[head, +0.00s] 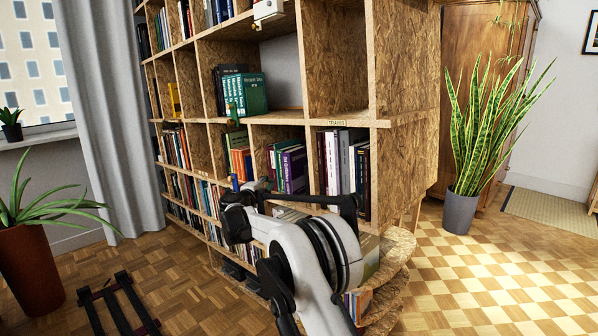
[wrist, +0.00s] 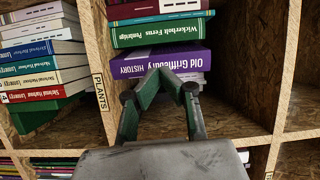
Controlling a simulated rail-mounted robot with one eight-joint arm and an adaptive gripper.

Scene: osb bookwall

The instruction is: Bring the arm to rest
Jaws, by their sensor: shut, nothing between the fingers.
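My gripper (wrist: 172,76) shows in the wrist view with its two dark green fingers drawn together at the tips and nothing between them. The tips are in front of a purple book (wrist: 160,62) with "History" on its spine; I cannot tell how far apart they are. In the head view my white and black arm reaches from the bottom toward the bookwall (head: 405,95), bent at a large joint. The fingers are hard to make out there.
Green books (wrist: 160,32) lie above the purple one in the wrist view. A "Plants" label (wrist: 100,92) is on an upright board beside it. A potted snake plant (head: 460,212) stands right of the bookwall. Open parquet floor (head: 480,290) lies at the lower right.

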